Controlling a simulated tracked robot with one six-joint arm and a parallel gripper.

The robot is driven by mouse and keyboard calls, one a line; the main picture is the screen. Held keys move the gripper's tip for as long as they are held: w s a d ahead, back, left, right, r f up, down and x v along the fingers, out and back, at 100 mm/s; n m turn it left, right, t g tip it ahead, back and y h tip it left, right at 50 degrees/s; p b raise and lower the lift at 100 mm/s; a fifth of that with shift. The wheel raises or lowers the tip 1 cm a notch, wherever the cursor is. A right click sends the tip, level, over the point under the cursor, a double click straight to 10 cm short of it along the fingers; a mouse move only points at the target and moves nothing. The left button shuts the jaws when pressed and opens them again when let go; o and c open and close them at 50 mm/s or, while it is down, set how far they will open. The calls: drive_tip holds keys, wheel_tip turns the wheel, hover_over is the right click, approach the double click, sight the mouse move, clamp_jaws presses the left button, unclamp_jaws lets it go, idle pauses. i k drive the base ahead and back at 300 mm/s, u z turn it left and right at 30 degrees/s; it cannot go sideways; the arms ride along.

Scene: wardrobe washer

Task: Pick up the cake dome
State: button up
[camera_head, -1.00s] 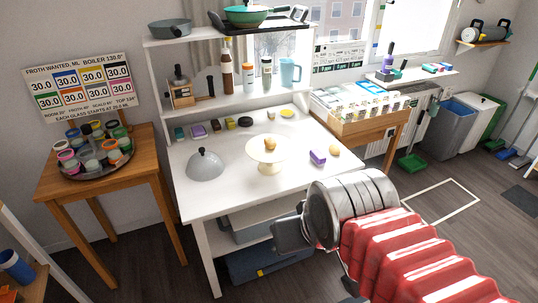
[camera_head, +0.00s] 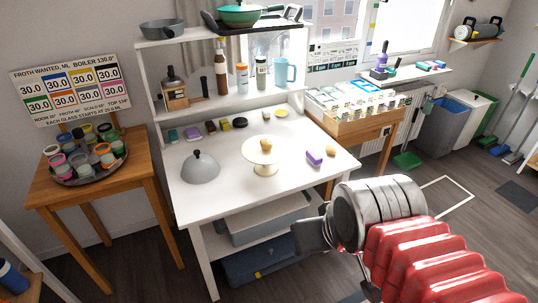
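The cake dome (camera_head: 200,168) is a grey half-sphere with a dark knob on top. It sits on the left part of the white table (camera_head: 228,205). To its right a cream cake stand (camera_head: 265,168) holds a small round tan item (camera_head: 266,145). My gripper (camera_head: 308,236) is at the end of my arm at the lower right, in front of the table's right front side and well apart from the dome. It shows as a dark shape seen from behind; its fingertips are not clear.
Small coloured blocks line the table's back. A shelf (camera_head: 225,104) with bottles rises behind. A wooden side table (camera_head: 100,180) with jars stands left. Bins (camera_head: 245,222) sit below.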

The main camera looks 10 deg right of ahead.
sight(200, 168)
drive_tip(key=z, duration=0.05)
drive_tip(key=i, duration=1)
drive_tip(key=u, duration=0.6)
drive_tip(key=k, duration=1.35)
drive_tip(key=u, duration=0.8)
drive_tip(key=i, duration=0.6)
drive_tip(key=u, duration=0.45)
drive_tip(key=i, duration=0.95)
